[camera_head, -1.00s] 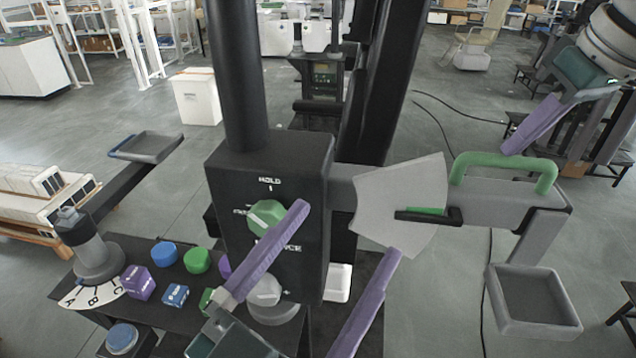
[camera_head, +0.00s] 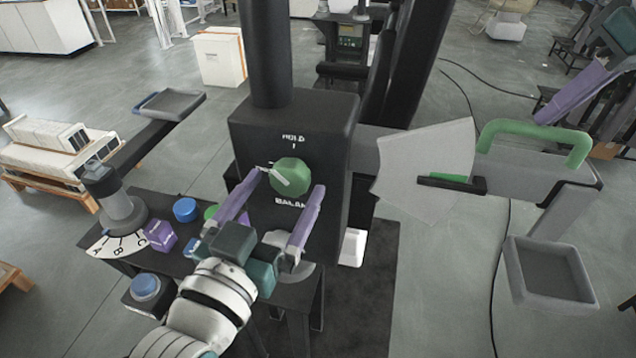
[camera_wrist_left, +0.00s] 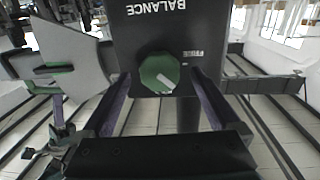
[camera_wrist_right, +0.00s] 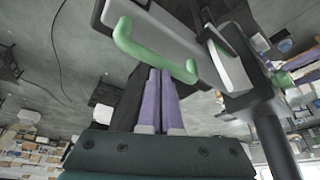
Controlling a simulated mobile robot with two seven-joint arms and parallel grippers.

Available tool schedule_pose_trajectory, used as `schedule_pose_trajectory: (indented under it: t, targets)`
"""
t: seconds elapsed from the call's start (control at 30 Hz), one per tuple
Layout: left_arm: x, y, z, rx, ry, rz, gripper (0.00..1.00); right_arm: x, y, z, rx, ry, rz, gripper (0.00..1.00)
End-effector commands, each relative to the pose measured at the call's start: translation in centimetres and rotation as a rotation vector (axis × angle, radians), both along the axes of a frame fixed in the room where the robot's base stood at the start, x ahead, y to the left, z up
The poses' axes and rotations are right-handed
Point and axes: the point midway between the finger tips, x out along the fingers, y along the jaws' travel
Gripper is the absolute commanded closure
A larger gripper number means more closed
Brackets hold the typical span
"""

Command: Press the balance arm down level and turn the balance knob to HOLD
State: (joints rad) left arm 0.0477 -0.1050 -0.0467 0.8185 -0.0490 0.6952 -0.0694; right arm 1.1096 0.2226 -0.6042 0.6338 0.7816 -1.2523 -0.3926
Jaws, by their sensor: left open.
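The green balance knob (camera_head: 291,176) is on the front of the black box (camera_head: 335,125), its white mark pointing up-left, away from the HOLD label (camera_head: 293,137) above it. My left gripper (camera_head: 288,180) is open, with a purple finger on either side of the knob; contact is unclear. The knob also shows between the fingers in the left wrist view (camera_wrist_left: 160,73). The grey balance arm (camera_head: 530,180) sticks out right, with a green handle (camera_head: 536,138) on top. A black pointer (camera_head: 452,186) lies just below the green mark (camera_head: 450,177).
A grey tray (camera_head: 550,275) hangs under the arm's right end. Another tray (camera_head: 172,104) sticks out at back left.

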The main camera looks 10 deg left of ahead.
Motion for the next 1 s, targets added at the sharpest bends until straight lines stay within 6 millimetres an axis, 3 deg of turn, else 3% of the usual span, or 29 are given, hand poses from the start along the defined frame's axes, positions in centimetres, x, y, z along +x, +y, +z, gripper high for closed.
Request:
schedule_pose_trajectory:
  t: [0.43, 1.0]
  targets:
    - [1.06, -0.10, 0.05, 0.000, -0.002, 0.000, 0.04, -0.21, -0.01, -0.35, -0.001, 0.009, 0.000, 1.00]
    - [1.02, -0.13, 0.04, 0.000, -0.001, -0.001, 0.67, -0.20, 0.00, -0.35, -0.001, 0.009, 0.000, 1.00]
